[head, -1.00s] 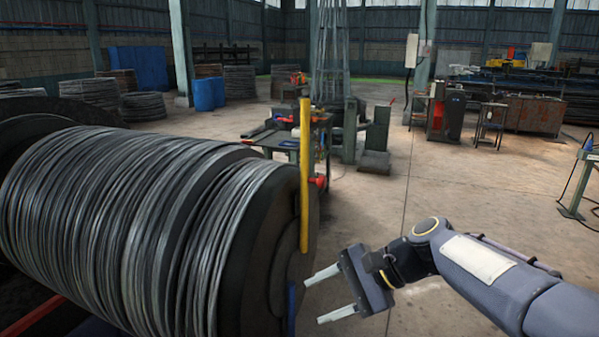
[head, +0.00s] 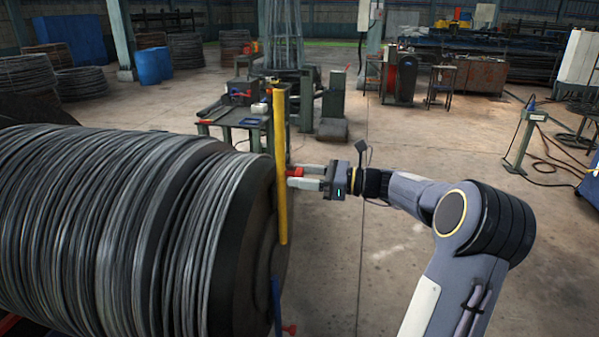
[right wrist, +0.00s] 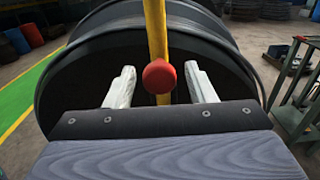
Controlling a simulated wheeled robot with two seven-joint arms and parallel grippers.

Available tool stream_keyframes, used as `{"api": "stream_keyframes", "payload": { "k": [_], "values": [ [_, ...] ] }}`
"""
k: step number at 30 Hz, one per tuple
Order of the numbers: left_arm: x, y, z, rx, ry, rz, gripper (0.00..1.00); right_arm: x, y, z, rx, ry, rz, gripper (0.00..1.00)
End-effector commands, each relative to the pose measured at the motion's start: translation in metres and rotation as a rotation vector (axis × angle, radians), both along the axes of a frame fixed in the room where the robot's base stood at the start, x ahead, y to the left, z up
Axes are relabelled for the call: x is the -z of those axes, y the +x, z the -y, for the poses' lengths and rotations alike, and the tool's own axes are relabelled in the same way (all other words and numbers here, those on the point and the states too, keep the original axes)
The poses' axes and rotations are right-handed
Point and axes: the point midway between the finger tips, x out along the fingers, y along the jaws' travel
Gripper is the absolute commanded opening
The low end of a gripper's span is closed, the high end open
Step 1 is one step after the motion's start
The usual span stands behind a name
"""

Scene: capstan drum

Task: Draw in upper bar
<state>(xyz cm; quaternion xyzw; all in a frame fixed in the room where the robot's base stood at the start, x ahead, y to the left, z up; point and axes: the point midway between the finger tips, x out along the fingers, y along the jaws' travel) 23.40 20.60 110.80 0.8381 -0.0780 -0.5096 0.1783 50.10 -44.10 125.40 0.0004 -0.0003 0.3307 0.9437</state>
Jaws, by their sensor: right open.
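The upper bar is a yellow upright bar (head: 280,165) on the end face of the capstan drum (head: 235,290). A red knob (right wrist: 159,76) stands out from the bar toward my right wrist camera. My right gripper (head: 291,176) is at the bar's right side in the head view, its fingers pointing at it. In the right wrist view the gripper (right wrist: 160,88) is open, one finger on each side of the knob, with gaps on both sides. A lower blue bar (head: 277,306) with its own red knob (head: 289,329) shows below. My left gripper is out of view.
Wire coils (head: 120,230) cover the drum. A green work table (head: 235,125) with tools stands behind the bar. A thin post stand (head: 521,140) with a cable is at the right. The floor between is clear.

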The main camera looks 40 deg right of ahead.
Motion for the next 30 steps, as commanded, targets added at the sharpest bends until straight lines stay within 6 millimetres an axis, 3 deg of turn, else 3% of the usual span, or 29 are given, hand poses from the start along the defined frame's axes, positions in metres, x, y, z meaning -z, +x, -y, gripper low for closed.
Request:
{"api": "stream_keyframes", "payload": {
  "k": [11, 22, 30],
  "values": [
    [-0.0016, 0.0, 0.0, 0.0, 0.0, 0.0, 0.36, 0.0006, 0.0055, -0.0048, 0.0, -0.001, -0.001, 0.48],
    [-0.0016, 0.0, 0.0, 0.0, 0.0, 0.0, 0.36, 0.0004, 0.0053, -0.0046, 0.0, -0.001, 0.0, 0.0],
    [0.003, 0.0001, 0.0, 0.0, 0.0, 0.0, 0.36, 0.0089, 0.0053, -0.0045, 0.0, -0.001, -0.001, 0.0]
  ]
}}
